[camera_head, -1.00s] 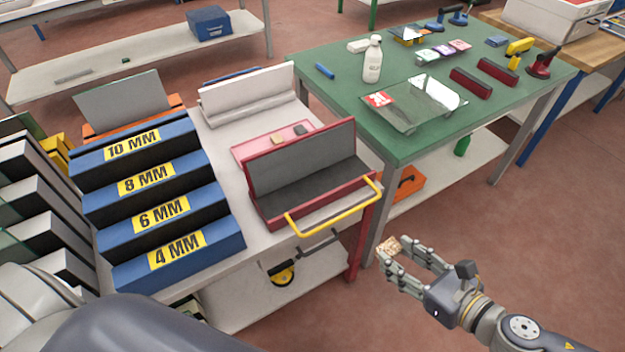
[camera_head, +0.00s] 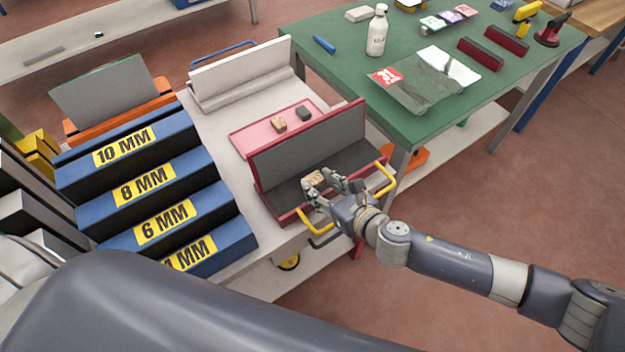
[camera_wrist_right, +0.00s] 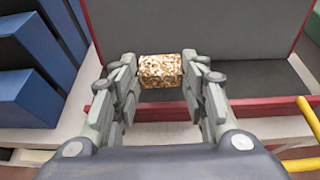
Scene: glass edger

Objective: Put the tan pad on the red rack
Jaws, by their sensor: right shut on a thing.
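The tan pad (camera_head: 313,179) is a small speckled block. My right gripper (camera_head: 321,181) is shut on it, and in the right wrist view the pad (camera_wrist_right: 160,71) sits between the fingertips. The red rack (camera_head: 300,152) has a tall grey back panel, a dark grey floor, a red frame and a yellow handle at its front. The pad shows over the front part of the rack's grey floor; I cannot tell whether it touches. The hand is over the rack's front edge and hides part of the handle. My left gripper is not in view.
A pink tray (camera_head: 245,139) behind the rack holds a tan block (camera_head: 278,125) and a dark block (camera_head: 303,114). A blue stepped rack (camera_head: 150,185) stands left of the red rack. A green table (camera_head: 345,75) with glass and a bottle (camera_head: 377,32) is behind right.

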